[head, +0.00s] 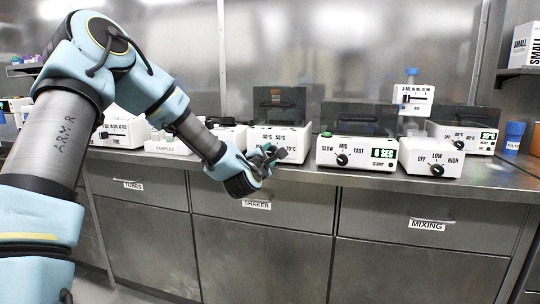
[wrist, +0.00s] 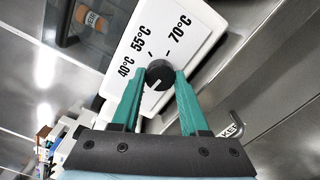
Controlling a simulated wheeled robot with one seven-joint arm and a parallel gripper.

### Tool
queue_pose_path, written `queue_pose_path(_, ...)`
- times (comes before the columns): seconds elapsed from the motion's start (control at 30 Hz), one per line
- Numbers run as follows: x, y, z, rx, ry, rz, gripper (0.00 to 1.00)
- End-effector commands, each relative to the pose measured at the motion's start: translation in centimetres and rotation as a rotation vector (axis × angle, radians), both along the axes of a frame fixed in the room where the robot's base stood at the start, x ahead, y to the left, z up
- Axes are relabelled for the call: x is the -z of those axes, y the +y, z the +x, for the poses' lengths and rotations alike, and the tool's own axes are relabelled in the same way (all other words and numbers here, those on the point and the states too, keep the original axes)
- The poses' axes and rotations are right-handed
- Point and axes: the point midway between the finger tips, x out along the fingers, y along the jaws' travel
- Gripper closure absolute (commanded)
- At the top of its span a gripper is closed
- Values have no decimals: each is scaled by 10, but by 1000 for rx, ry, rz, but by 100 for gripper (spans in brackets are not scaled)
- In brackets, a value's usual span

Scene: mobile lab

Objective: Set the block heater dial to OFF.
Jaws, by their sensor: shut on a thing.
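The block heater (head: 258,133) is a white box with a dark lid, at mid-counter in the head view. Its sloped front panel shows large in the wrist view (wrist: 190,38), marked 40°C, 55°C and 70°C; no OFF mark is visible there. The round black dial (wrist: 159,72) has a pale mark on its lower part in the wrist view. My gripper (wrist: 160,77) is shut on the dial, one teal finger on each side.
Right of the heater stand a white box with a SLOW–MID–FAST knob (head: 342,159), one with an OFF–LOW–HIGH knob (head: 437,170), and another temperature box (head: 465,137). A white samples rack (head: 168,148) is at left. Drawer handles (head: 432,220) project below the counter edge.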

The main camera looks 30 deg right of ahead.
Motion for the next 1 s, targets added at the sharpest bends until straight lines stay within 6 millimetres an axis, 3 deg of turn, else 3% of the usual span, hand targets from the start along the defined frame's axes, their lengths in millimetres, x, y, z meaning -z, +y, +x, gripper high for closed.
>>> queue_pose_path(0.37, 1, 1, 0, -1, 7, -3, 100)
queue_pose_path(0.4, 1, 1, 0, -1, 7, -3, 54)
queue_pose_path(0.67, 1, 0, 0, 0, 5, -3, 26)
queue_pose_path(1.0, 0, 4, -4, 0, 4, -3, 26)
